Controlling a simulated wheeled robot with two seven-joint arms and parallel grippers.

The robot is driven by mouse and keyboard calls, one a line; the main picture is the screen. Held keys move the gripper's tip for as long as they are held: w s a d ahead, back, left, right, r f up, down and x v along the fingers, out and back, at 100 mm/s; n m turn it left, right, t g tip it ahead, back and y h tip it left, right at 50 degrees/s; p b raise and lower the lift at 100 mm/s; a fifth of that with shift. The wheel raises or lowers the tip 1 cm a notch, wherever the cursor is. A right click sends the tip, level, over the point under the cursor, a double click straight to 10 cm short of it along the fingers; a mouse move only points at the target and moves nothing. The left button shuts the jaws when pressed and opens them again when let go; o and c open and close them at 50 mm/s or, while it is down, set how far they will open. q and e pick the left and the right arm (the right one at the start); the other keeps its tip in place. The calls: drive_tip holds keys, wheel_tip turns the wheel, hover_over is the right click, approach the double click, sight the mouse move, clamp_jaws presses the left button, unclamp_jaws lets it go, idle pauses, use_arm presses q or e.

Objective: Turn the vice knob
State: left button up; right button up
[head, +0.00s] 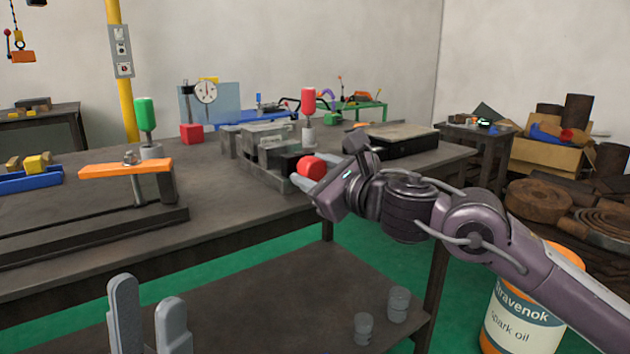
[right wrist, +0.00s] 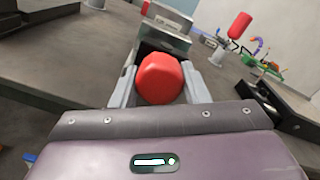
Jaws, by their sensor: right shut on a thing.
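The vice (head: 264,148) is a grey metal block assembly on the workbench, with a red knob (head: 312,167) on its front end. My right gripper (head: 305,176) is at the knob, shut on it. In the right wrist view the red knob (right wrist: 160,79) sits between the two grey fingers, with one finger on each side, and the vice body (right wrist: 158,38) is behind it. My left gripper (head: 148,315) is low at the front left, away from the vice, with its two grey fingers apart and nothing between them.
The workbench (head: 240,215) also carries an orange-topped clamp (head: 127,169), a green-handled lever (head: 146,115), a red-handled lever (head: 308,104), a red cube (head: 191,133) and a dark flat case (head: 398,141). An oil drum (head: 522,315) stands at the lower right. A lower shelf holds two small metal cylinders (head: 398,303).

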drive_tip(key=shift+f+n+b, duration=0.25)
drive_tip(key=shift+n+b, duration=0.35)
drive_tip(key=shift+r+n+b, duration=0.1)
drive_tip(key=shift+n+b, duration=0.6)
drive_tip(key=shift+n, duration=0.1)
drive_tip(key=o, duration=1)
drive_tip(key=shift+c, duration=0.2)
drive_tip(key=shift+r, duration=0.1)
drive_tip(key=v, duration=0.7)
drive_tip(key=shift+s+d+p, duration=0.2)
drive_tip(key=shift+s+p, duration=0.15)
drive_tip(key=shift+p, duration=0.1)
